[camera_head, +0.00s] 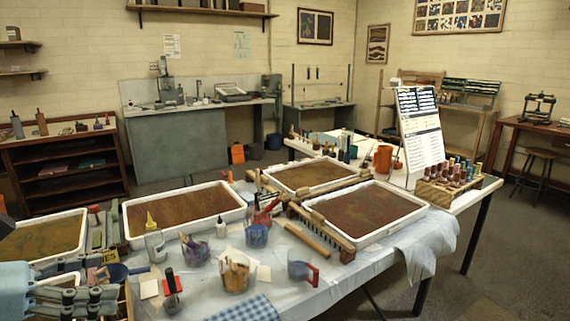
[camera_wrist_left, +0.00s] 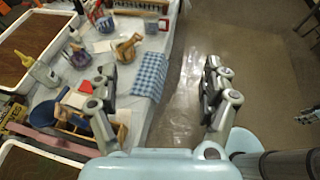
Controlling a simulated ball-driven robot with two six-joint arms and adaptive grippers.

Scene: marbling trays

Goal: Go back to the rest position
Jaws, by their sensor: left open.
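My left gripper (camera_head: 108,299) shows at the lower left corner of the head view, by the front left part of the covered table. In the left wrist view my left gripper (camera_wrist_left: 160,78) is open, its two fingers wide apart with nothing between them. Beyond the fingers lie the table's edge and bare floor. A blue checked cloth (camera_wrist_left: 151,75) hangs at the table edge beside the left finger; in the head view it is the cloth (camera_head: 245,310) at the bottom.
A wooden caddy (camera_wrist_left: 112,131) of tools stands close to the left finger. Marbling trays (camera_head: 128,222) and (camera_head: 355,238) stand on the table among cups of brushes (camera_head: 236,278), bottles (camera_head: 155,246) and a wooden rake (camera_head: 318,229).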

